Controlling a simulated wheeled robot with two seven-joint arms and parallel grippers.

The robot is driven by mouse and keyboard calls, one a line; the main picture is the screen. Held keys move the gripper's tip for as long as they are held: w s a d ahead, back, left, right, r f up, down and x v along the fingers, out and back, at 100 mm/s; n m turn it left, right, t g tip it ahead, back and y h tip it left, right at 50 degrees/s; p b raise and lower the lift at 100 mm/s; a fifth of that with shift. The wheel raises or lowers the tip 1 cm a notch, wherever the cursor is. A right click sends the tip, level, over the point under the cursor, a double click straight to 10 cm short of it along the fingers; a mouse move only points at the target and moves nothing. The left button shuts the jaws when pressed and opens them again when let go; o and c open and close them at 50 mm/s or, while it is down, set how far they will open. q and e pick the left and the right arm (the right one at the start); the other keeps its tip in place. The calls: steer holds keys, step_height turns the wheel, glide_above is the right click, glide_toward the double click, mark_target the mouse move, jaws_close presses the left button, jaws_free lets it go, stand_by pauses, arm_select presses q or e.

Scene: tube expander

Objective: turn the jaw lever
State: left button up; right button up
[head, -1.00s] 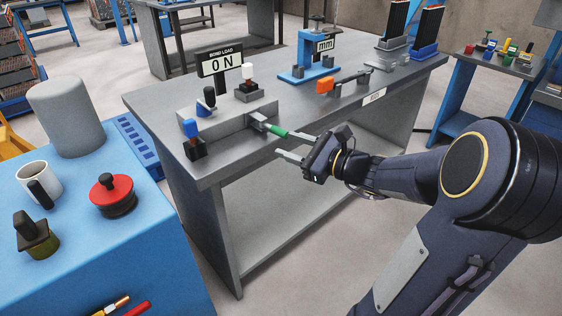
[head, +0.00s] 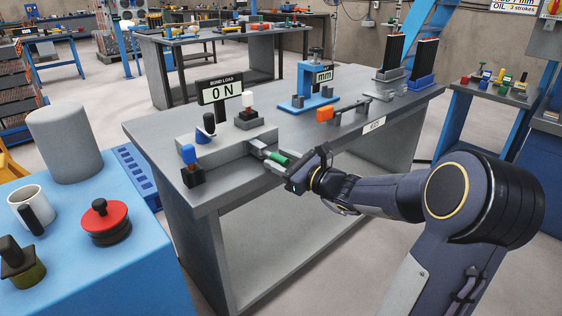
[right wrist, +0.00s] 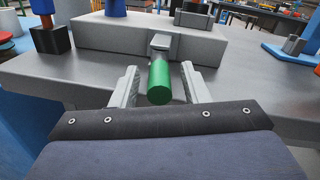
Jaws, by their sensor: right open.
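A lever with a green cylindrical grip (head: 279,158) sticks out from the front of the grey block (head: 232,145) on the workbench. In the right wrist view the green grip (right wrist: 159,85) points toward the camera, with its grey shank behind it at the block. My right gripper (head: 275,162) is open around the grip. In the right wrist view one finger of it (right wrist: 160,68) stands on each side of the green grip, with a visible gap on both sides. My left gripper is out of view.
The block carries a BOND LOAD sign (head: 220,93) reading 0 N. A blue-topped knob (head: 190,158) stands at its left front. A blue gauge stand (head: 305,95) and an orange-handled tool (head: 335,112) are farther right. A blue cart (head: 75,270) stands at left.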

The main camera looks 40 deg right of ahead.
mark_target(267, 151)
steer(key=shift+c, duration=0.2)
jaws_close()
steer(key=shift+d+r+y+p, duration=0.15)
steer(key=shift+y+p, duration=0.35)
steer(key=shift+p, duration=0.1)
steer(key=n+g+y+p, duration=0.1)
steer(key=y+p, duration=0.1)
steer(key=d+n+g+y+p, duration=0.1)
steer(key=n+y+p, duration=0.1)
steer(key=p, duration=0.1)
steer(key=w+d+n+g+y+p, duration=0.1)
steer(key=n+y+p, duration=0.1)
steer(key=shift+w+d+p, duration=0.1)
steer(key=shift+d+p, duration=0.15)
steer(key=shift+p, duration=0.05)
steer(key=shift+w+d+n+g+y+p, duration=0.25)
steer(key=shift+n+g+y+p, duration=0.35)
steer(key=shift+g+y, duration=0.15)
steer(key=shift+w+d+n+g+y+p, duration=0.25)
steer(key=shift+n+g+y+p, duration=0.35)
steer(key=shift+y, duration=0.25)
steer(key=shift+f, duration=0.2)
